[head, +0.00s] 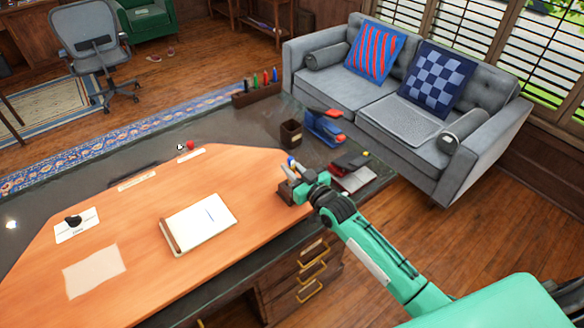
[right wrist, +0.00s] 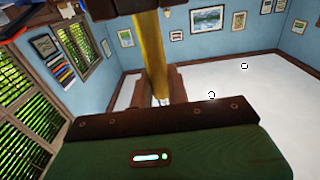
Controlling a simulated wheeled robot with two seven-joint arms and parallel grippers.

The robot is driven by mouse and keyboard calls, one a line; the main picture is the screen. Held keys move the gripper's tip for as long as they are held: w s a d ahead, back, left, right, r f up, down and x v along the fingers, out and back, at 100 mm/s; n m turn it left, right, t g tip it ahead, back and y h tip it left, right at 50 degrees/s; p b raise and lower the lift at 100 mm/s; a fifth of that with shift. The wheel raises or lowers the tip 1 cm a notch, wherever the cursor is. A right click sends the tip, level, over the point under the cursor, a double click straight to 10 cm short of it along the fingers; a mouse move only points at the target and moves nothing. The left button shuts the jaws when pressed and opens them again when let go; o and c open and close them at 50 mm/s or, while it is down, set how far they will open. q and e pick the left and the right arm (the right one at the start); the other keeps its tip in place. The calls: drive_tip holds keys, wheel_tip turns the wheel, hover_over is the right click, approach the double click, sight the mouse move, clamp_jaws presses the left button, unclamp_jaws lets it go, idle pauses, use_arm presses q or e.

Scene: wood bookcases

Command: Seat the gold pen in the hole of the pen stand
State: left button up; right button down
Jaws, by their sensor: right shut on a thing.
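My right gripper (head: 292,176) comes in from the lower right in the head view, over the right end of the desk's orange top. It is shut on the gold pen (right wrist: 152,45), which runs up and down as a gold shaft in the right wrist view. The pen is too small and hidden to make out in the head view. A small dark brown block, which looks like the pen stand (head: 287,193), sits just under and beside the gripper, partly covered by it. I cannot see its hole or tell whether the pen touches it. My left gripper is not in view.
A dark brown cup (head: 291,133), a blue and red stapler-like object (head: 323,127) and dark books (head: 351,163) stand close behind the gripper. A notepad (head: 199,223) lies to the left. The orange desk top (head: 140,230) between papers is clear.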

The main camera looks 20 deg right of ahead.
drive_tip(key=shift+f, duration=0.1)
drive_tip(key=c, duration=1.4)
unclamp_jaws()
drive_tip(key=shift+o, duration=0.2)
drive_tip(key=shift+r, duration=0.2)
drive_tip(key=shift+s+d+f, duration=0.1)
drive_tip(key=shift+s+f, duration=0.05)
drive_tip(key=shift+s, duration=0.15)
drive_tip(key=b+v, duration=0.2)
drive_tip(key=v, duration=0.9)
drive_tip(key=shift+s+b, duration=0.2)
drive_tip(key=shift+b, duration=0.15)
